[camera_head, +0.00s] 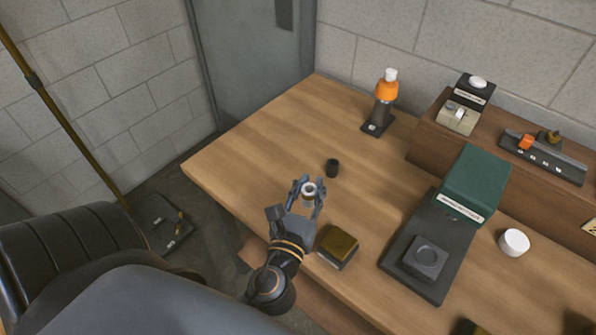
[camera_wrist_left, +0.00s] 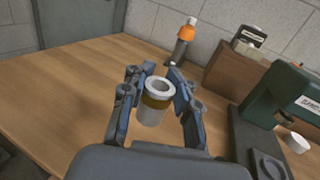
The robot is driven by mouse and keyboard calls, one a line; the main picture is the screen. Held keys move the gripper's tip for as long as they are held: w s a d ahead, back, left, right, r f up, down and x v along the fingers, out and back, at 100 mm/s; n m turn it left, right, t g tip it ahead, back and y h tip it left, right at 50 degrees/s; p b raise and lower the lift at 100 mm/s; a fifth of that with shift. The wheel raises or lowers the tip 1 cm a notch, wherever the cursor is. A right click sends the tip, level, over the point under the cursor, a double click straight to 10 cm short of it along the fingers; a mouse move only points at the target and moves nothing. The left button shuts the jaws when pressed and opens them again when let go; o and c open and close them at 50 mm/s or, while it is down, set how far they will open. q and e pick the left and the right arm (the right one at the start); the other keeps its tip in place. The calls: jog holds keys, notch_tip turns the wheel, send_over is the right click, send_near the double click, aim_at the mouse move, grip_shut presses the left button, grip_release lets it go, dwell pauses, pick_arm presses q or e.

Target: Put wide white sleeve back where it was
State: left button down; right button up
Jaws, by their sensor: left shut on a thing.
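A white sleeve (camera_head: 309,190) with an open top is held in my left gripper (camera_head: 307,196), above the wooden table. In the left wrist view the sleeve (camera_wrist_left: 154,114) is upright, with a brown-gold band around it, and sits between both fingers of the gripper (camera_wrist_left: 154,96). Its lower end shows clear below the band. My right gripper is in neither view.
A green-headed press (camera_head: 475,184), a white round piece (camera_head: 514,242) and a wooden shelf (camera_head: 432,140) are right. An orange-collared post (camera_head: 384,105) stands behind. The table's left part is clear.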

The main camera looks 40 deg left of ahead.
pick_arm(q)
jog(key=w+a+f+b, duration=0.1)
jog(key=f, duration=0.1)
jog(key=w+a+f+b, duration=0.1)
jog(key=a+f, duration=0.1)
jog(key=w+a+f+b, duration=0.1)
jog(key=a+f+b, duration=0.1)
jog(key=shift+w, duration=0.4)
jog(key=shift+w+a+f+b, duration=0.1)
jog(key=shift+a+f+b, duration=0.05)
jog(key=shift+f+b, duration=0.2)
notch_tip(320, 180, down, 3)
jog(key=b, duration=0.3)
jog(key=shift+w+a, duration=0.1)
jog(key=shift+f, duration=0.2)
jog(key=shift+r, duration=0.15)
jog(key=shift+f+b, duration=0.6)
jog(key=shift+f, duration=0.05)
jog(key=c, duration=1)
grip_release()
